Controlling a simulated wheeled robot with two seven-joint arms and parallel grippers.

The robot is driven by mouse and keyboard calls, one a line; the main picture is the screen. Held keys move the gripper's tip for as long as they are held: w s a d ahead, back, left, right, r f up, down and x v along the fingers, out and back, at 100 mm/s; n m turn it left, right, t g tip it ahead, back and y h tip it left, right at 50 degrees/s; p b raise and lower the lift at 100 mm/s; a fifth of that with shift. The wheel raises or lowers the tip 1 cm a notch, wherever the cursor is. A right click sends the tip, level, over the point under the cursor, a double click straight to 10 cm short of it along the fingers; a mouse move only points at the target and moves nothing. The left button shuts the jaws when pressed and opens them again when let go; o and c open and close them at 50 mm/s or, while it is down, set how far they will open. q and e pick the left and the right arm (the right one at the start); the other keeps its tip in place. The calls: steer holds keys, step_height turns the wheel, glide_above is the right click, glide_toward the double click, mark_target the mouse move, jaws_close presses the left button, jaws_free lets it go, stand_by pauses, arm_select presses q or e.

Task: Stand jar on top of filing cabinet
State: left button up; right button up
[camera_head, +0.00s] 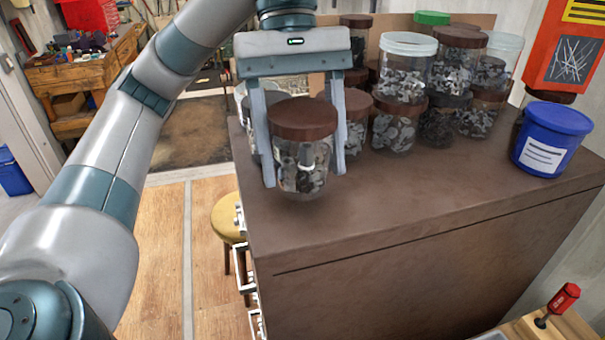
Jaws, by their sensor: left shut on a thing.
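The jar (303,148) is clear with a brown lid and holds dark small parts. It is upright between the fingers of my left gripper (305,172), which is shut on it. The jar is over the left front part of the filing cabinet's brown top (400,205). A soft dark patch shows below it, and I cannot tell whether its base touches the top. My right gripper is not in view.
Several similar jars (400,70) stand stacked at the back of the cabinet top. A blue tub (551,138) stands at the right. The front of the top is clear. A yellow stool (226,218) is beside the cabinet's left side, near its drawer handles. A red-handled screwdriver (563,298) is at lower right.

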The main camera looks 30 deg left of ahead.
mark_target(294, 99)
arm_select(q)
steer(key=shift+f+p, duration=0.55)
steer(key=shift+f, duration=1.3)
steer(key=o, duration=1.3)
steer(key=shift+f, duration=0.1)
steer(key=shift+b+v, duration=0.3)
steer(key=shift+v, duration=0.5)
steer(key=b+v, duration=0.1)
steer(key=v, duration=0.7)
steer(key=shift+r, duration=0.4)
steer(key=shift+v, duration=0.95)
